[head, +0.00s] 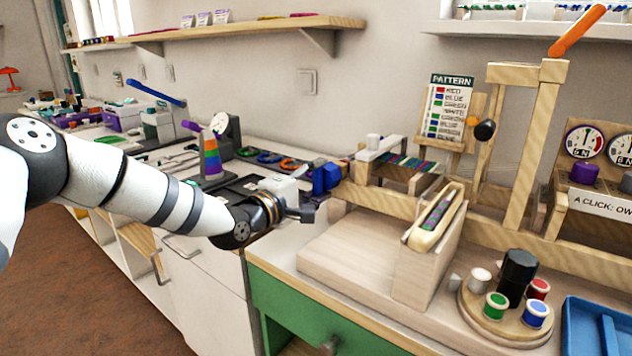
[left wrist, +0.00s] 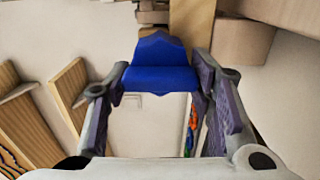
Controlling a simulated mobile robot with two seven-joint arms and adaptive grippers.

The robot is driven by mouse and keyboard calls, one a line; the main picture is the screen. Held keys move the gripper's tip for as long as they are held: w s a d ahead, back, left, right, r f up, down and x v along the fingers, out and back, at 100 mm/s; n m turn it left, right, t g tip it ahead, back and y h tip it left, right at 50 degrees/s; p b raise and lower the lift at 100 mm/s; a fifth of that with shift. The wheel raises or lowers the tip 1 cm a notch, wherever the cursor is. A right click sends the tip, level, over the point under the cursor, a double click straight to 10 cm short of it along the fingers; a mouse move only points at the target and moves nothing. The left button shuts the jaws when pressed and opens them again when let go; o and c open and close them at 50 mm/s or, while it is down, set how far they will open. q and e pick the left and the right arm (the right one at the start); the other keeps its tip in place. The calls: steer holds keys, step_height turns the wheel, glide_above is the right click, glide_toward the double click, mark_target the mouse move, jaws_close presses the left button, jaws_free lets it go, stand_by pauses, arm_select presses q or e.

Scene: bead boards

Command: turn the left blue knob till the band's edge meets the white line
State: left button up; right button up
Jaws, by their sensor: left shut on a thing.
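The blue knob (head: 325,179) is at the left end of the wooden bead loom (head: 375,200). In the left wrist view the blue knob (left wrist: 160,78) sits between the two finger pads. My left gripper (head: 312,192) reaches it from the left and is shut on it; the gripper (left wrist: 160,88) shows both fingers at the knob's sides. The striped, multicoloured band (head: 408,164) lies across the loom to the right of the knob. I cannot make out the white line or where the band's edge stands against it. My right gripper is not in view.
A wooden stand with a bead strip (head: 437,218) and a round tray of spools (head: 505,318) stand in front of the loom. A pattern card (head: 448,108), a tall post (head: 530,150) with an orange lever (head: 577,30), and dials are behind and right.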

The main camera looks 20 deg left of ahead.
arm_select(q)
steer(key=shift+d, duration=0.1)
steer(key=o, duration=1.2)
steer(key=v, duration=1.2)
